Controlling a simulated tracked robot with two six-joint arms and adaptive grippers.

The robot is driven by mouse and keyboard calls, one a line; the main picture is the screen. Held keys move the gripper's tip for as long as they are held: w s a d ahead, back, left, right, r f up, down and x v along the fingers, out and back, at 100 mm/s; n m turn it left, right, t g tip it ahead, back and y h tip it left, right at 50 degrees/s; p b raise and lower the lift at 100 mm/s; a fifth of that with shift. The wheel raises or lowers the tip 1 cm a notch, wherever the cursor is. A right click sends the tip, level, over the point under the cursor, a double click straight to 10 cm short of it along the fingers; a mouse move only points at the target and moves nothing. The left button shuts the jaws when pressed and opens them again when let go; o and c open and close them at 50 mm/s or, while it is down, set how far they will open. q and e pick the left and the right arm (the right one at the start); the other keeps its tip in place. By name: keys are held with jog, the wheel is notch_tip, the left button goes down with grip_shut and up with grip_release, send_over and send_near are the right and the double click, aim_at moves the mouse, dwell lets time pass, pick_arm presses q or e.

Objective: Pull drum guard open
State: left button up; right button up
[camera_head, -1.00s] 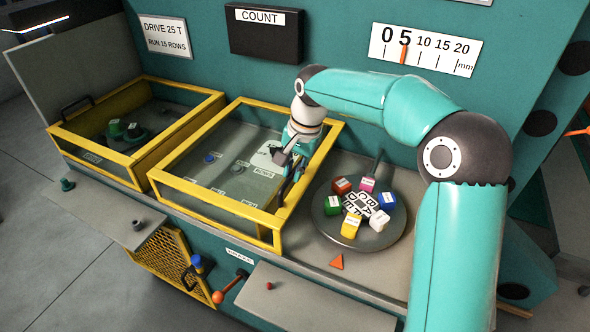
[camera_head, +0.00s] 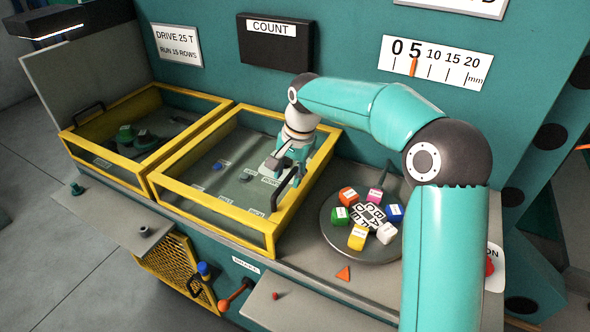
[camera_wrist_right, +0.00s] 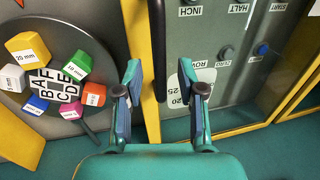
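Two yellow-framed, clear-topped guards stand side by side on the machine, and I cannot read which is named drum guard. The right one (camera_head: 215,206) covers a grey panel with labelled buttons; its dark bar handle (camera_head: 284,202) is at its right side. The left one (camera_head: 112,164) covers dark round parts and has its own black handle (camera_head: 88,113). My right gripper (camera_head: 290,178) is low over the right guard's handle. In the right wrist view its fingers (camera_wrist_right: 160,84) are apart, with the dark handle (camera_wrist_right: 158,45) between them beside the yellow frame. My left gripper is out of view.
A round grey plate (camera_head: 332,230) with several coloured cubes lies right of the guard. A yellow mesh panel (camera_head: 168,268), an orange-knobbed lever (camera_head: 226,303) and shelves are at the front. A COUNT box (camera_head: 275,50) and mm scale (camera_head: 437,62) are on the back wall.

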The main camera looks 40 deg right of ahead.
jog(key=shift+a, duration=0.1)
notch_tip(320, 180, up, 12)
jog(key=s+d, duration=0.1)
jog(key=s, duration=0.1)
jog(key=shift+f, duration=0.15)
jog(key=shift+s, duration=0.1)
dwell(0.6)
